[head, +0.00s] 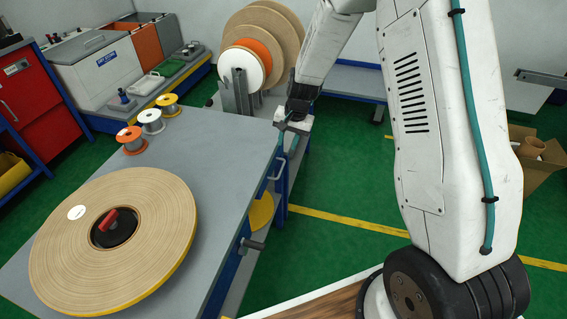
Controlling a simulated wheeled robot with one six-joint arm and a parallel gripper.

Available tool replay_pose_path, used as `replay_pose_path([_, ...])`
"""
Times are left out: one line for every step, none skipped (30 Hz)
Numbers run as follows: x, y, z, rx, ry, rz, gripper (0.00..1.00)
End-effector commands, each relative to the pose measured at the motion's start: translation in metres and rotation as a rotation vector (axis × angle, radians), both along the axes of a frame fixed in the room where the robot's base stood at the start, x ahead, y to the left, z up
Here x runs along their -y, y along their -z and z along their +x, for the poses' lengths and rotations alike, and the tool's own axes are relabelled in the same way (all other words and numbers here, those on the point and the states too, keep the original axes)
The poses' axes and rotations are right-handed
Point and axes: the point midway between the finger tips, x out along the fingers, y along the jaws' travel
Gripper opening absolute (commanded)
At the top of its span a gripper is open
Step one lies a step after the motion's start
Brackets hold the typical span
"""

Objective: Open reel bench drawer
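The reel bench (215,150) has a grey top and blue legs, and its right side faces me. A pale bar handle (277,168) shows on that side, below the top's edge. No drawer gap is clearly visible. My gripper (288,127) points down at the bench's far right corner, beyond the handle in the picture. It is small and dark here, and I cannot tell whether its fingers are apart or touch anything. A large tan tape reel (160,215) with a red knob lies flat on the bench.
Several small spools (152,121) stand at the bench's far left edge. A dark grip (252,243) sticks out from the bench's near right side. Large upright reels (262,45) stand behind. Green floor (335,170) is open right of the bench. A cardboard box (540,160) is at right.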

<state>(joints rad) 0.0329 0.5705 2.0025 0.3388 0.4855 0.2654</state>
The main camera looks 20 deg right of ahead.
Motion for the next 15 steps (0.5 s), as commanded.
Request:
replay_pose_path([0.001, 0.016, 0.003, -0.007, 0.015, 0.000, 0.31])
replay_pose_path([0.001, 0.022, 0.006, -0.007, 0.023, 0.000, 0.31])
replay_pose_path([0.002, 0.029, 0.008, -0.009, 0.033, 0.000, 0.31])
replay_pose_path([0.002, 0.033, 0.009, -0.009, 0.039, 0.000, 0.31])
replay_pose_path([0.002, 0.037, 0.010, -0.009, 0.044, -0.001, 0.31])
replay_pose_path([0.002, 0.042, 0.011, -0.010, 0.048, 0.000, 0.31])
replay_pose_path([0.002, 0.045, 0.011, -0.009, 0.051, 0.000, 0.31])
replay_pose_path([0.002, 0.048, 0.012, -0.009, 0.051, 0.000, 0.31])
replay_pose_path([0.001, 0.052, 0.012, -0.011, 0.050, -0.001, 0.31])
replay_pose_path([0.001, 0.056, 0.013, -0.011, 0.050, -0.001, 0.31])
replay_pose_path([0.000, 0.061, 0.013, -0.011, 0.050, -0.001, 0.31])
replay_pose_path([-0.001, 0.067, 0.014, -0.011, 0.051, -0.001, 0.31])
replay_pose_path([-0.002, 0.072, 0.014, -0.012, 0.051, -0.001, 0.31])
replay_pose_path([-0.003, 0.077, 0.014, -0.013, 0.050, 0.000, 0.31])
replay_pose_path([-0.004, 0.084, 0.015, -0.012, 0.049, -0.001, 0.31])
